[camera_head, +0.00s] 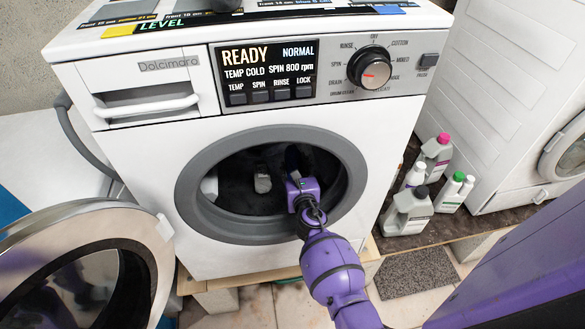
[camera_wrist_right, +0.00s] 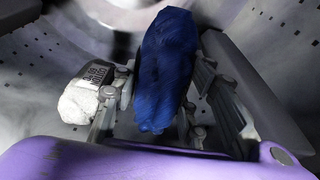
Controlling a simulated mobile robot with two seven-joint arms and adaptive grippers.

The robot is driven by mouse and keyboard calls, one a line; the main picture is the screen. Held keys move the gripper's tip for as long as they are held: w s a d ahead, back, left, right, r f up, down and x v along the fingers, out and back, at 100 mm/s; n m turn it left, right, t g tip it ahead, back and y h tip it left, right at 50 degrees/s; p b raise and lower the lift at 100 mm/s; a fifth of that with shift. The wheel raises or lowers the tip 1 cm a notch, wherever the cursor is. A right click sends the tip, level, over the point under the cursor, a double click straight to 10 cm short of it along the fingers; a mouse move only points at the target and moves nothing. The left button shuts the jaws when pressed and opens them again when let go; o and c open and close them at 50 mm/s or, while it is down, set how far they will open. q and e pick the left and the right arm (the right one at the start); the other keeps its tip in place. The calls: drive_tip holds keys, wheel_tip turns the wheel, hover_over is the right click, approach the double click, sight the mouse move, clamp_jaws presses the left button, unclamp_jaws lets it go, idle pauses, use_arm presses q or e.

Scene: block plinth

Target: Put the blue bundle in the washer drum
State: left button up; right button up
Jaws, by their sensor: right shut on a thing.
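The white washer (camera_head: 160,225) faces me with its round door (camera_head: 110,222) swung open to the left. My right arm reaches through the opening into the dark drum (camera_head: 235,165), with the right gripper (camera_head: 292,165) inside. In the right wrist view, the right gripper (camera_wrist_right: 160,105) is shut on the blue bundle (camera_wrist_right: 165,65), which stands upright between the fingers. The perforated drum wall (camera_wrist_right: 275,45) surrounds it. The bundle is mostly lost in shadow in the head view. My left gripper is out of view.
A white bundle with a dark label (camera_wrist_right: 82,98) lies in the drum beside the left finger. Several bottles (camera_head: 408,212) stand right of the washer, near a second white machine (camera_head: 490,90). The grey ring (camera_head: 190,205) bounds the opening around my arm.

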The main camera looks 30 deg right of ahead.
drive_tip(key=o, duration=1.5)
drive_tip(key=shift+c, duration=0.2)
drive_tip(key=o, duration=0.8)
